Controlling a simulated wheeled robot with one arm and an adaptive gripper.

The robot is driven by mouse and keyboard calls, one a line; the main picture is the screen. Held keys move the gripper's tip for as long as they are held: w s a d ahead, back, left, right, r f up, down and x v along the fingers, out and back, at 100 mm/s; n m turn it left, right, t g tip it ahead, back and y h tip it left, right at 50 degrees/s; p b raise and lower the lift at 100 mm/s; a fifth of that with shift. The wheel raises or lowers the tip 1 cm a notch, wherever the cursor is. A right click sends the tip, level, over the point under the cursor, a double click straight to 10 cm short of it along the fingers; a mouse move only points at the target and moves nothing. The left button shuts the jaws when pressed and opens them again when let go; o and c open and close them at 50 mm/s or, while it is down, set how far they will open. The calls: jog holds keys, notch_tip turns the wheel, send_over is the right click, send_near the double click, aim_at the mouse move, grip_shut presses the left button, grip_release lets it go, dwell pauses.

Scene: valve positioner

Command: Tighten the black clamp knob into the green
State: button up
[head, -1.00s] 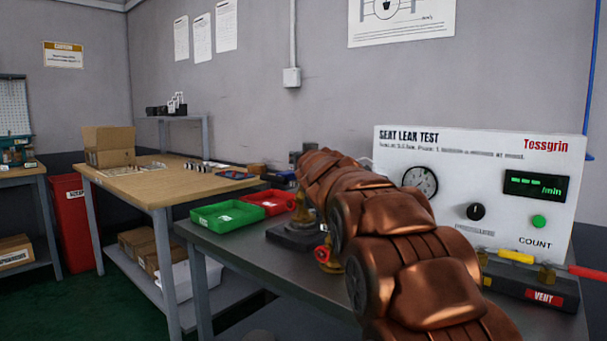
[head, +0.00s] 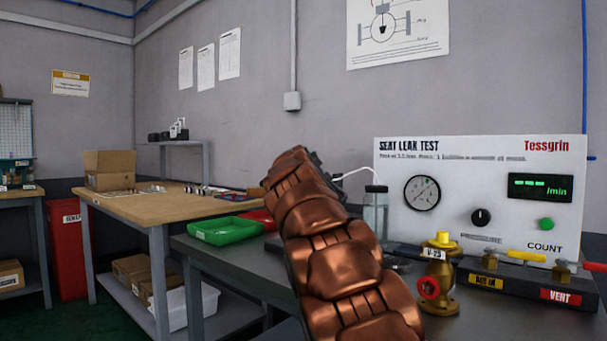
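I cannot make out a black clamp knob or a green band that goes with it. A black knob (head: 481,218) is on the white seat leak test panel (head: 545,220), below a round gauge (head: 422,193). A brass valve tagged V-23 (head: 440,270), with a yellow top and a red handwheel, stands upright on the grey bench in front of the panel. My copper arm reaches up across the middle of the head view. My gripper is hidden beyond the arm, so its state does not show. The arm also hides part of the bench.
A green tray (head: 225,230) sits on the grey bench's left end, with a red tray (head: 262,218) partly hidden behind my arm. A clear bottle (head: 375,212) stands left of the panel. A black manifold (head: 510,283) with yellow and red handles lies at right. A wooden table (head: 145,203) is left.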

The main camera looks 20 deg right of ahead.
jog(key=shift+r, duration=0.15)
dwell(0.4)
jog(key=o, duration=1.2)
jog(key=shift+c, duration=0.2)
jog(key=shift+s, duration=0.1)
jog(key=v, duration=1.1)
jog(key=shift+s+a, duration=0.3)
